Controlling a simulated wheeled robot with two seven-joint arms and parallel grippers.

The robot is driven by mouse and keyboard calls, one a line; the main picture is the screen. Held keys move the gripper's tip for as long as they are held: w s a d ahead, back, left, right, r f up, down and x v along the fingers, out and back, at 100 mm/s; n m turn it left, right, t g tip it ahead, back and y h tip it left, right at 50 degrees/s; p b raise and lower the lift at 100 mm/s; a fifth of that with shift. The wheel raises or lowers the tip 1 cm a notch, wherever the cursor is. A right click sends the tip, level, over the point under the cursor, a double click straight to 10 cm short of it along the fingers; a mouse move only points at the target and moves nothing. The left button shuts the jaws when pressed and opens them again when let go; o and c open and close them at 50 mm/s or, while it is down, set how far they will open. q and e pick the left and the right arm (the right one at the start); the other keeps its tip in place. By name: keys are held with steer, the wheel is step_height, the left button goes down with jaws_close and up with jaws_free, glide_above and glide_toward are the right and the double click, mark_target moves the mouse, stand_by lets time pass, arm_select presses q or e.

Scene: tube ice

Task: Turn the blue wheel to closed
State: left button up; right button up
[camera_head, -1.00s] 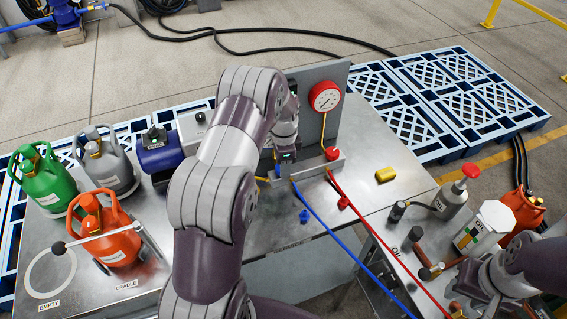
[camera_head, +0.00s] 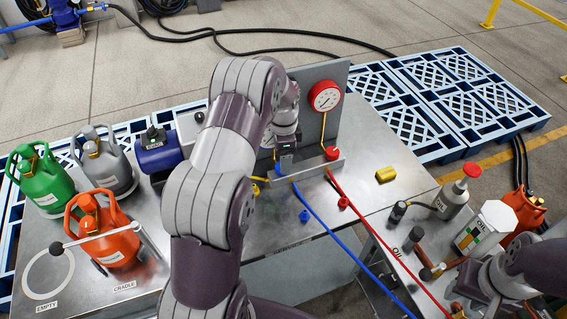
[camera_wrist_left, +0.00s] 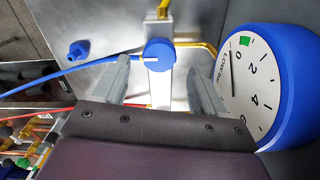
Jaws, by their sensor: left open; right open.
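The blue wheel (camera_wrist_left: 159,55) shows in the left wrist view, a round blue knob with a white line on its face, running sideways to the left. It sits on a pale metal manifold block, with a blue hose running off to the left. My left gripper (camera_wrist_left: 160,85) is open, its two fingers to either side of the wheel's line; contact cannot be told. In the head view my left arm reaches over the manifold and hides most of the wheel. A blue-rimmed LOW gauge (camera_wrist_left: 262,85) is right of the fingers. My right gripper (camera_head: 468,292) is at the lower right, partly cut off.
A red gauge (camera_head: 325,96) stands on the upright panel above a red knob (camera_head: 332,153). Blue (camera_head: 318,220) and red (camera_head: 390,240) hoses cross the bench front. Green (camera_head: 42,180), grey (camera_head: 103,165) and orange (camera_head: 103,235) cylinders stand at left. A yellow block (camera_head: 385,175) lies right.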

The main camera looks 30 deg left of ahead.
arm_select(q)
step_height(320, 180, up, 5)
steer(key=shift+f+b, duration=0.1)
steer(key=shift+b, duration=0.3)
step_height(320, 180, up, 5)
steer(key=p, duration=0.2)
steer(key=shift+f+p, duration=0.1)
steer(key=shift+p, duration=0.2)
stand_by(1.2)
